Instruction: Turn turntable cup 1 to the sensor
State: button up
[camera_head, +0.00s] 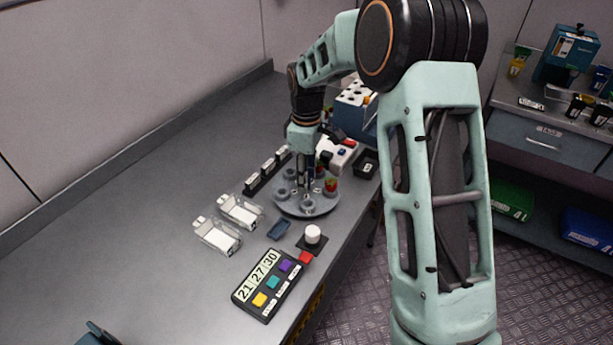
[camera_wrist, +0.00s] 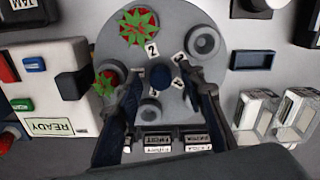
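The grey turntable (camera_head: 290,208) stands on the bench and fills the middle of the wrist view (camera_wrist: 115,45). A strawberry (camera_wrist: 138,25) sits by label 2 (camera_wrist: 152,49); another strawberry (camera_wrist: 105,80) is at the disc's left. Empty grey cups show at upper right (camera_wrist: 203,42) and near the fingers (camera_wrist: 150,110). I cannot read a label 1, so cup 1 is not certain. My gripper (camera_wrist: 160,80) is over the disc, its fingers apart on either side of the dark blue centre knob (camera_wrist: 160,76). Contact is unclear. A white box reading READY (camera_wrist: 50,115) has a dark block, possibly the sensor (camera_wrist: 72,84), facing the disc.
Two clear trays (camera_head: 218,236) stand left of the turntable, near a small blue tray (camera_head: 279,230). A white-topped button (camera_head: 312,234) and a panel showing 21 27 30 (camera_head: 268,288) are nearer. Labelled dark holders (camera_head: 265,174) stand behind. The bench's left side is clear.

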notch_tip(320, 180, up, 12)
dwell(0.4)
jog(key=shift+f, duration=0.1)
